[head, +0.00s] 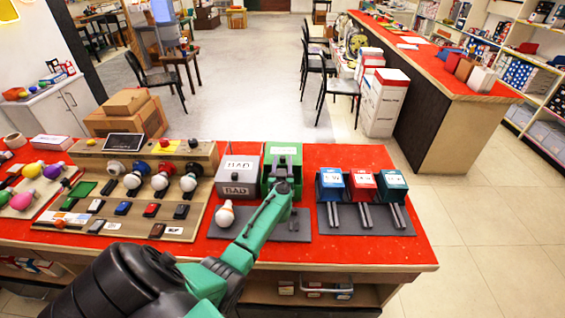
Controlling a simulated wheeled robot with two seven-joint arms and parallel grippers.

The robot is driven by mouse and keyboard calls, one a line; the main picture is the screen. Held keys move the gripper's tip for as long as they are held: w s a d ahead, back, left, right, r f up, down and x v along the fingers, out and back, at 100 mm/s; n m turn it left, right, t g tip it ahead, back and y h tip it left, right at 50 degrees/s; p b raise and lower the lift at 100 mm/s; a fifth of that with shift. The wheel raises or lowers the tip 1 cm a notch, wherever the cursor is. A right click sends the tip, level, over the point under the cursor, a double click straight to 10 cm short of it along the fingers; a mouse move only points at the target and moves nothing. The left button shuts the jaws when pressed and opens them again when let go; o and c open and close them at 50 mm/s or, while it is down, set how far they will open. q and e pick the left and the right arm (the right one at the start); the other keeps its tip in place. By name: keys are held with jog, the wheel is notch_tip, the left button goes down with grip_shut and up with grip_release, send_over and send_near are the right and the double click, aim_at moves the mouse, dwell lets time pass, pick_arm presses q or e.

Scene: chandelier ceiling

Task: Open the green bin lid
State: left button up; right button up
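The green bin (268,168) stands on the red table, right of a grey bin (237,188) marked BAD. A white label (286,151) shows at the green bin's top back. My green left arm reaches up from the lower left, and my dark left gripper (284,186) is at the front of the green bin, covering part of it. Whether it touches the bin or lid, and whether its fingers are open, I cannot tell. The lid's exact position is hard to make out. My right gripper is not in view.
A white bulb (226,214) sits on a grey mat before the grey bin. Blue (331,185), red (362,185) and teal (392,185) boxes stand to the right. A wooden test board (90,222) with bulbs and switches lies left. The table's front right is clear.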

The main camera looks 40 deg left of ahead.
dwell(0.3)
pick_arm(q)
jog(key=shift+s+d, duration=0.25)
jog(key=p+v, duration=0.3)
jog(key=v, duration=1)
jog(key=shift+s+d, duration=0.25)
jog(key=shift+s, duration=0.05)
jog(key=shift+f, duration=0.1)
